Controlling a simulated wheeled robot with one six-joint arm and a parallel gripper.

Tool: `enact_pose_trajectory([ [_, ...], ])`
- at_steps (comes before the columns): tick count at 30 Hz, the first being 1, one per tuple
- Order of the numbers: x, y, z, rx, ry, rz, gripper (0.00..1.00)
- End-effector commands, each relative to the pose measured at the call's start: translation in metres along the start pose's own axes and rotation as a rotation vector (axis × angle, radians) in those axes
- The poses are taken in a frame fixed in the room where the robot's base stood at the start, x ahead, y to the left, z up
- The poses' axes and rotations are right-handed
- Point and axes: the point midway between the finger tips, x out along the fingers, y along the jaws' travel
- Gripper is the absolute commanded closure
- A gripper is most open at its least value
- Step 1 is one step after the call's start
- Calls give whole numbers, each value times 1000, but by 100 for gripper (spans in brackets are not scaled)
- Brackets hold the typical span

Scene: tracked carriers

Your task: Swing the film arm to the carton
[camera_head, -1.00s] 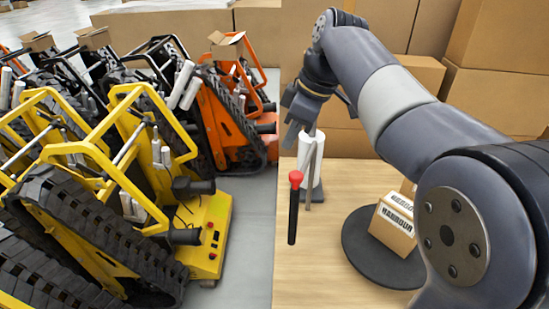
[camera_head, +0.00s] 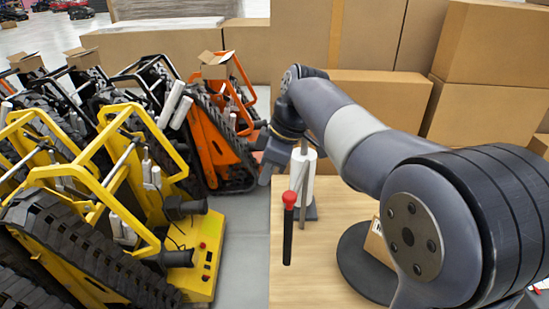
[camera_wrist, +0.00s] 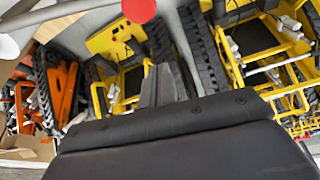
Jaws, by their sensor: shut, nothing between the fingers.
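The film arm shows as a black handle (camera_head: 288,235) with a red knob (camera_head: 289,198), hanging beside a grey upright post and a white roll (camera_head: 309,165). The red knob also shows at the top of the wrist view (camera_wrist: 139,8). The carton (camera_head: 378,243) stands on a dark round turntable (camera_head: 352,262), mostly hidden behind my arm. My gripper (camera_head: 265,174) is shut and empty, just left of the white roll and above and left of the red knob, apart from the knob. Its fingers (camera_wrist: 162,88) show close together in the wrist view.
Yellow tracked carriers (camera_head: 205,262) and an orange one (camera_head: 212,135) stand on the floor at left. Large cardboard boxes (camera_head: 370,100) fill the back and right. The wooden surface (camera_head: 310,280) is bare around the handle's foot.

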Motion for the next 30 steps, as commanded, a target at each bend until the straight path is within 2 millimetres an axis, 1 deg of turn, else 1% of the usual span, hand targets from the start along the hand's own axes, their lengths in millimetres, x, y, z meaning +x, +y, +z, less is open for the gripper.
enact_pose_trajectory([
  [1, 12, -1, 0, 0, -2, -6, 100],
  [5, 37, -1, 0, 0, -2, -4, 100],
  [6, 30, 0, 9, 6, 0, 1, 100],
  [9, 26, 0, 24, 6, 0, 1, 100],
  [13, 24, 0, 35, 3, 0, 1, 100],
  [17, 24, 0, 39, 1, 0, 2, 100],
  [30, 24, -1, 42, -11, 0, -4, 100],
])
